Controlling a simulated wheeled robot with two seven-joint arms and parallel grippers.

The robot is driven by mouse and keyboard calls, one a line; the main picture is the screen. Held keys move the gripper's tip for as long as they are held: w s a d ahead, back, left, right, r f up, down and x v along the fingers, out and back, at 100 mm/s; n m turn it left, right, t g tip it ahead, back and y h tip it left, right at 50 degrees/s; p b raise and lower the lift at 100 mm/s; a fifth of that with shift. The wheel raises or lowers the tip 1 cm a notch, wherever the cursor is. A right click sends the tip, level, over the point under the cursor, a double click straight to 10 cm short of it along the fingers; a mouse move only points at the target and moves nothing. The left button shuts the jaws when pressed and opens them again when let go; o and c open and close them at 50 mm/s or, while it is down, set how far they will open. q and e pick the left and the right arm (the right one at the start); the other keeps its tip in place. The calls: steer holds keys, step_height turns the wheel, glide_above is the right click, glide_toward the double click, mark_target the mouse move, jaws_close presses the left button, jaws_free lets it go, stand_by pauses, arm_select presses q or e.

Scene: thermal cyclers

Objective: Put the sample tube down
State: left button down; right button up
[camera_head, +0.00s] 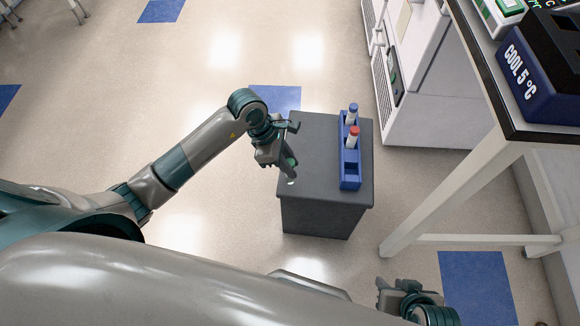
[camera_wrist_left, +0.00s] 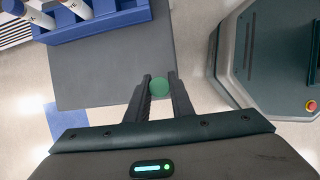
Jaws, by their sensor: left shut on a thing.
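My left gripper (camera_head: 288,166) is shut on a sample tube with a green cap. In the left wrist view the green cap (camera_wrist_left: 159,87) sits between the two fingertips (camera_wrist_left: 158,92). The tube is held near the left edge of a dark grey stand (camera_head: 318,200); I cannot tell its exact height. A blue rack (camera_head: 350,178) stands on the right part of the stand top. My right gripper (camera_head: 392,288) is at the bottom right, partly shown.
The stand top is bare left of the rack. A white cabinet (camera_head: 430,80) stands behind, and a table (camera_head: 480,70) with a dark blue "COOL 5 °C" block (camera_head: 535,80) is at the right. Its white leg (camera_head: 440,200) comes down right of the stand.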

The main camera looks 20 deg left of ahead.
arm_select(q)
steer(key=shift+f, duration=1)
steer(key=shift+f, duration=0.1)
steer(key=c, duration=1.5)
jaws_free()
steer(key=shift+c, duration=0.2)
steer(key=shift+r, duration=0.2)
steer(key=v, duration=1.2)
steer(key=shift+p, duration=0.35)
steer(key=shift+d, duration=0.15)
